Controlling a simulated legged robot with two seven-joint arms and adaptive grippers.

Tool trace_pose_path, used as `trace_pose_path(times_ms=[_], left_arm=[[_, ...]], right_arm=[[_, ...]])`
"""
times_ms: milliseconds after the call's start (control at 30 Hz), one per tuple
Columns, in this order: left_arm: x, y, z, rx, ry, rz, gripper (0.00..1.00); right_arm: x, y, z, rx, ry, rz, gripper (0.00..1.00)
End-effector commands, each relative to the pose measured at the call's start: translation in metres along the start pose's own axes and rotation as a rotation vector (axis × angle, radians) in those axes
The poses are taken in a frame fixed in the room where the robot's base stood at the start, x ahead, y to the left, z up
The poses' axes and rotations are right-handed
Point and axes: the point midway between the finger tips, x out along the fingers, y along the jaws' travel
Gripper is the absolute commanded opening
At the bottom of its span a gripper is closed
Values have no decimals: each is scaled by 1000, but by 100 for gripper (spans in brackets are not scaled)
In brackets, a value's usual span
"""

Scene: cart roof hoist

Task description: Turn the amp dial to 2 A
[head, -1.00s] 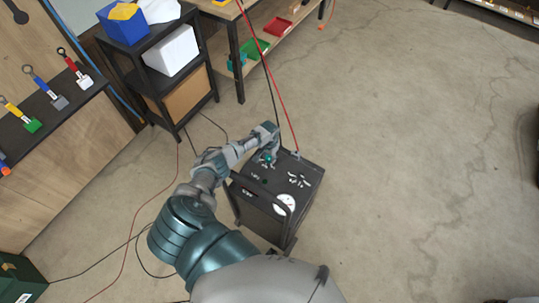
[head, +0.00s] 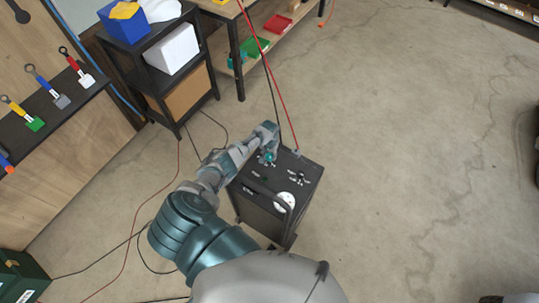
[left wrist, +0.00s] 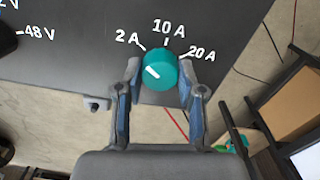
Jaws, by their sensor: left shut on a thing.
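The amp dial (left wrist: 163,64) is a round teal knob on a dark panel in the left wrist view. Its white pointer mark is on the left part of its face, angled up and left. The 2 A label (left wrist: 127,38) is up and left of the knob, 10 A (left wrist: 168,29) above it and 20 A (left wrist: 202,53) to its right. My left gripper (left wrist: 160,72) is shut on the dial, one finger on each side. In the head view my left gripper (head: 268,156) is at the far left part of the cart top. My right gripper is out of view.
The dark cart (head: 265,215) has a white round gauge (head: 285,202) near its front. A red cable (head: 275,90) and a dark one run up from behind it. A black shelf (head: 170,90) stands to the left. Open concrete floor (head: 410,150) lies to the right.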

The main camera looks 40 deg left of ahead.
Motion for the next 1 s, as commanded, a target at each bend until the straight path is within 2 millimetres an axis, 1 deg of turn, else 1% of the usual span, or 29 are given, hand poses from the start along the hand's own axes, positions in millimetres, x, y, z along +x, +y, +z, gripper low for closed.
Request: trace_pose_path(times_ms=[33, 67, 100, 167, 200, 400, 500, 633, 767, 1000], left_arm=[[6, -1, 7, 0, -18, -4, 3], [6, -1, 7, 0, -18, -4, 3], [6, -1, 7, 0, -18, -4, 43], [6, -1, 7, 1, -17, -4, 58], [5, -1, 6, 1, -15, -3, 64], [3, 0, 4, 1, -8, -2, 64], [1, 0, 3, 1, -6, -1, 64], [-8, -1, 2, 2, -3, 0, 64], [-27, -1, 2, 3, -3, -1, 64], [-80, -1, 2, 2, -6, 0, 64]], right_arm=[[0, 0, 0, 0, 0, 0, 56], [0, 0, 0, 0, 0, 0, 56], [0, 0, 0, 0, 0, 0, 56], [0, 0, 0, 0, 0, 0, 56], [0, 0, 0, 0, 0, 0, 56], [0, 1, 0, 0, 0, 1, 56], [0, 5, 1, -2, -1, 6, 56], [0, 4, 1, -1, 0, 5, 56], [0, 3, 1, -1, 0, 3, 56], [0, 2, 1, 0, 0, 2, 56]])
